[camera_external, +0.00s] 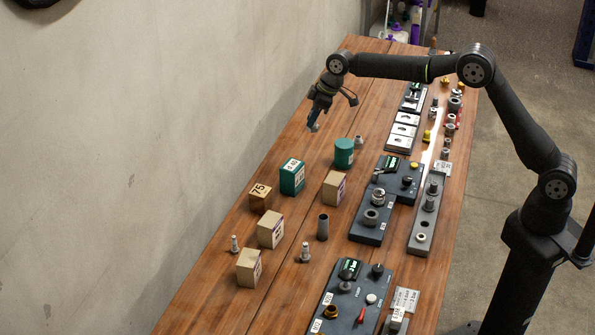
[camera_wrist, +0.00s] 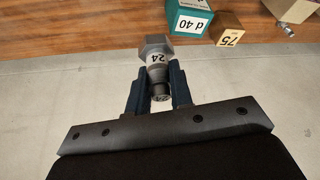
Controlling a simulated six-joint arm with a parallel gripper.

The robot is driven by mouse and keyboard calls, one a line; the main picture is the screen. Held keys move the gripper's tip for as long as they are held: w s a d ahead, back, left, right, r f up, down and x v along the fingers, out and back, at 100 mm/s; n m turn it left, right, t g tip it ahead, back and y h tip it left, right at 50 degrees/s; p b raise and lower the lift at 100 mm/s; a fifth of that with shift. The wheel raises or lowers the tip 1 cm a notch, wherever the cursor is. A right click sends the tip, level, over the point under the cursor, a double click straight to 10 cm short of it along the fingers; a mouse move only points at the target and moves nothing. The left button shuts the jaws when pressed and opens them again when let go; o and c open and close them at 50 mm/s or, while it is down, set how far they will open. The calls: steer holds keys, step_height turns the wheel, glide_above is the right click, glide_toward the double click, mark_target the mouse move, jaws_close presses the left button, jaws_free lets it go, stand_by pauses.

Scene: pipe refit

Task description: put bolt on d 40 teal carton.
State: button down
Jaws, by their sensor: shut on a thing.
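My gripper (camera_external: 316,118) is shut on a grey bolt (camera_wrist: 156,56) marked 24, held in the air above the far part of the wooden table. In the wrist view the bolt stands between the two blue fingers, its wider hex end beyond the fingertips. The teal carton (camera_external: 292,178) marked d 40 stands on the table, below and to the left of my gripper in the outside view. It also shows at the top of the wrist view (camera_wrist: 190,17), apart from the bolt. Its top looks bare.
A brown box marked 75 (camera_external: 261,197) stands beside the teal carton. A teal cylinder (camera_external: 344,153) and a tan box (camera_external: 334,188) stand to its right. Several fixtures line the table's right side. A pale wall (camera_external: 160,130) runs along the left.

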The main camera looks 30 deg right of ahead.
steer(key=a+f, duration=0.1)
steer(key=a, duration=0.1)
steer(key=s+a+f, duration=0.1)
steer(key=a+f, duration=0.1)
steer(key=a, duration=0.1)
steer(key=s+a+f, duration=0.1)
steer(key=a+f, duration=0.1)
steer(key=a, duration=0.1)
steer(key=shift+s+a, duration=0.1)
steer(key=shift+a, duration=0.05)
steer(key=shift+f, duration=2.05)
steer(key=c, duration=1.3)
jaws_free()
steer(key=shift+f, duration=0.2)
steer(key=shift+r, duration=0.15)
steer(key=shift+s+r, duration=0.1)
steer(key=shift+r, duration=0.2)
steer(key=v, duration=1.1)
steer(key=shift+r, duration=0.2)
